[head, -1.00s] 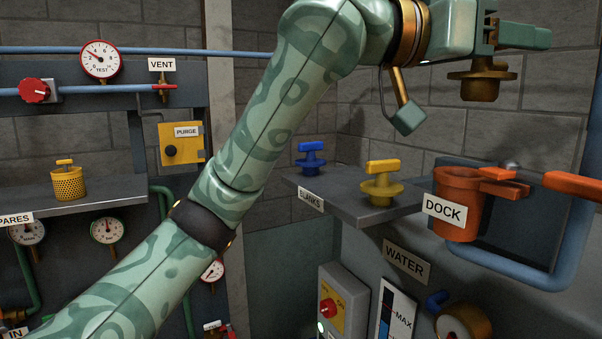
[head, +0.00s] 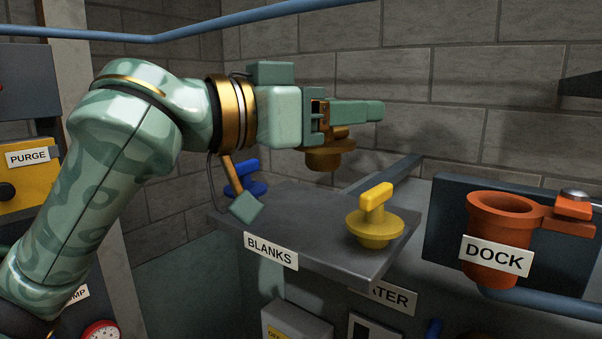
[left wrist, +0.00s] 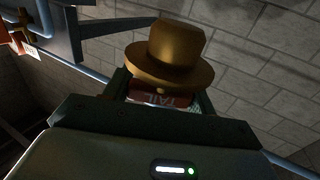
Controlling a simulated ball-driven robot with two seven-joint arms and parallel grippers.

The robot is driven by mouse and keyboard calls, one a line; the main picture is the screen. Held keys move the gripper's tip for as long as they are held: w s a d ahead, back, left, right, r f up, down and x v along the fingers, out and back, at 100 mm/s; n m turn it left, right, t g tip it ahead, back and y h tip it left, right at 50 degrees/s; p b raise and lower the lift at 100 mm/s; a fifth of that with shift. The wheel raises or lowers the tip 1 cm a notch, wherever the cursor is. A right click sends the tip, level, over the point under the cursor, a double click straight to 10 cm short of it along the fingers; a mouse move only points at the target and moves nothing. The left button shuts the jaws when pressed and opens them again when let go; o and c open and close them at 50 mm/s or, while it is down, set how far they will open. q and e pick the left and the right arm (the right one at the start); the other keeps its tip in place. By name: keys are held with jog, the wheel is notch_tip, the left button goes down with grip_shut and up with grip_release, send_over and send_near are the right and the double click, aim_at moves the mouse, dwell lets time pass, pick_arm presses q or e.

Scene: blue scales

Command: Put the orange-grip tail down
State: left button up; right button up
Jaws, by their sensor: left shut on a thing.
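My left gripper (head: 348,114) is shut on the tail, whose brass, flanged end (head: 330,157) hangs below the fingers. In the left wrist view, the tail's brass end (left wrist: 178,52) stands beyond the jaws, and its reddish grip (left wrist: 160,98) with the word TAIL shows between them. The tail is in the air above the grey BLANKS shelf (head: 300,222), apart from it. It is behind and left of the yellow-handled blank (head: 375,220) in the head view. The right gripper is not in view.
A blue-handled blank (head: 246,176) stands at the shelf's back left, partly hidden by my arm. The orange DOCK cup (head: 498,225) stands right of the shelf with a side clamp (head: 570,210). The shelf's middle is bare.

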pick_arm(q)
jog(key=w+a+f, duration=0.1)
jog(key=w+f, duration=0.1)
jog(key=f, duration=0.1)
jog(key=w+a+f+p, duration=0.1)
jog(key=f, duration=0.2)
jog(key=w+a+f, duration=0.1)
jog(key=w+f, duration=0.1)
jog(key=f, duration=0.1)
jog(key=shift+w+a+f, duration=0.1)
jog(key=shift+w+a, duration=0.05)
jog(key=shift+w, duration=0.2)
jog(key=shift+a+f, duration=0.1)
jog(key=shift+f, duration=0.05)
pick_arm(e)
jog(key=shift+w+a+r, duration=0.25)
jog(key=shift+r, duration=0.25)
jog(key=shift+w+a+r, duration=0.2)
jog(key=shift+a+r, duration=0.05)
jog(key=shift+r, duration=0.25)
pick_arm(q)
jog(key=shift+f, duration=0.1)
jog(key=o, duration=1.2)
jog(key=shift+f, duration=0.1)
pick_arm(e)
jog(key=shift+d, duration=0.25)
